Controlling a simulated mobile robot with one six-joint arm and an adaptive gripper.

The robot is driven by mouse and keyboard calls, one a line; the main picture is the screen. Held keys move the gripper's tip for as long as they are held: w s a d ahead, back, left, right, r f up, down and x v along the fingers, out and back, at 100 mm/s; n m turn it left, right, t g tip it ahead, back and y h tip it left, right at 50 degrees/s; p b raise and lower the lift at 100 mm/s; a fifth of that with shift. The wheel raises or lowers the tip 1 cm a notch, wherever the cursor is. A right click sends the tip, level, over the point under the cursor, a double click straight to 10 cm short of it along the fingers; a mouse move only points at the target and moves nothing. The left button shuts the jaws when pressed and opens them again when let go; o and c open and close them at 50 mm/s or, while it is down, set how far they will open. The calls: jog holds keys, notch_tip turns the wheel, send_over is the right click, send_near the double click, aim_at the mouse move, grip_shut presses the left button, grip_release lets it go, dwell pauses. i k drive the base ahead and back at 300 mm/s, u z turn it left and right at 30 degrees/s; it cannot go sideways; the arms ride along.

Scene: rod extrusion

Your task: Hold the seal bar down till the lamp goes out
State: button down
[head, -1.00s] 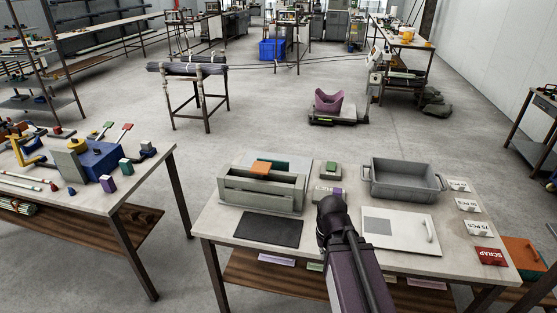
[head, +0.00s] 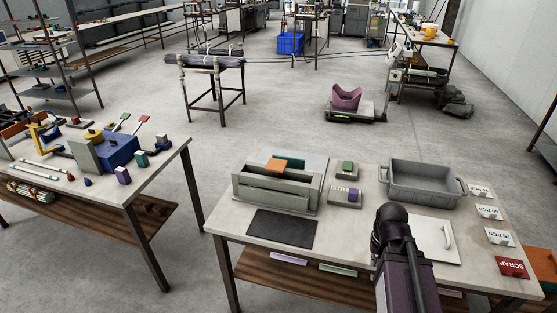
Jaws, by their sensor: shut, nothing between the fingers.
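A long grey slotted housing (head: 277,195) with an orange block (head: 276,165) on top stands at the left of the near table; it may carry the seal bar, but I cannot tell for certain. I cannot make out a lit lamp at this size. A dark flat mat (head: 281,229) lies in front of the housing. My arm's dark wrist comes in from the bottom, right of the housing and apart from it in the picture, over the white board (head: 440,238) with a handle. My gripper's fingers do not show; the wrist hides that area.
Two small boxes, one green-topped (head: 347,168) and one with a purple part (head: 346,195), stand right of the housing. A grey two-handled tub (head: 464,187) is at the back right. A red SCRAP card (head: 512,267) lies at the right edge. A cluttered table (head: 100,187) stands left.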

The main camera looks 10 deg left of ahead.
aim_at(277, 166)
jog(key=u, duration=0.05)
jog(key=i, duration=1)
jog(key=z, duration=0.05)
